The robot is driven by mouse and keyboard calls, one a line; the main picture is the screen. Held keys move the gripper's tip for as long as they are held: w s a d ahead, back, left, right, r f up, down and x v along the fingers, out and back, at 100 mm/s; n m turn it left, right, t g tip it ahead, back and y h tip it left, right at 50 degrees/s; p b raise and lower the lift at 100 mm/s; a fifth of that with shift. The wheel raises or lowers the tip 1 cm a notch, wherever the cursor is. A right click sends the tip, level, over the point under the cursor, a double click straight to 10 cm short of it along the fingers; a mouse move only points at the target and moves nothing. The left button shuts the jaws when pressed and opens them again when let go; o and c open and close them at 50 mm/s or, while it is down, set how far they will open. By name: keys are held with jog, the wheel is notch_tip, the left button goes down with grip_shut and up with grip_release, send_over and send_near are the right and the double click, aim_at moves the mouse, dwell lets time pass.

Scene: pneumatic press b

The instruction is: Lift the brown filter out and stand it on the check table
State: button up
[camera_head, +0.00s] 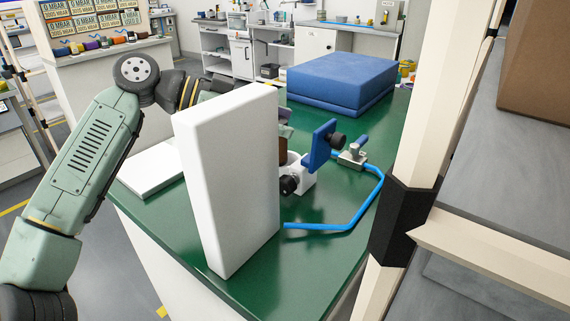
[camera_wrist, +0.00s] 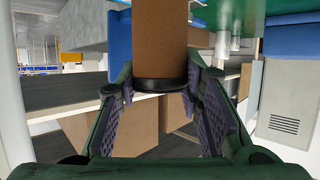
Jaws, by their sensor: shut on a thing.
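The brown filter (camera_wrist: 160,40) is a brown cylinder with a black ring at its end in the wrist view. My gripper (camera_wrist: 160,92) has its purple-padded fingers on both sides of it near the black ring, shut on it. In the head view, a small brown part of the filter (camera_head: 283,149) shows behind a tall white slab, just above a white housing (camera_head: 302,174) with a black knob. The slab hides most of my gripper and the filter's lower end. I cannot tell which surface is the check table.
The white slab (camera_head: 228,180) stands upright on the green table (camera_head: 255,280). A blue plate (camera_head: 321,146), metal valve (camera_head: 352,156) and blue hose (camera_head: 345,222) lie near the housing. A blue box (camera_head: 335,82) is behind. A pale frame post (camera_head: 425,100) rises on the right.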

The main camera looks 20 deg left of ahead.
jog(key=shift+s+a, duration=0.75)
jog(key=shift+s, duration=1.05)
jog(key=shift+s+a, duration=0.7)
jog(key=shift+s, duration=1.05)
jog(key=shift+s+a, duration=0.75)
jog(key=shift+s, duration=1.05)
jog(key=shift+c, duration=0.2)
jog(key=shift+s+a+f+b, duration=0.15)
jog(key=shift+s+b, duration=0.15)
jog(key=shift+s, duration=0.35)
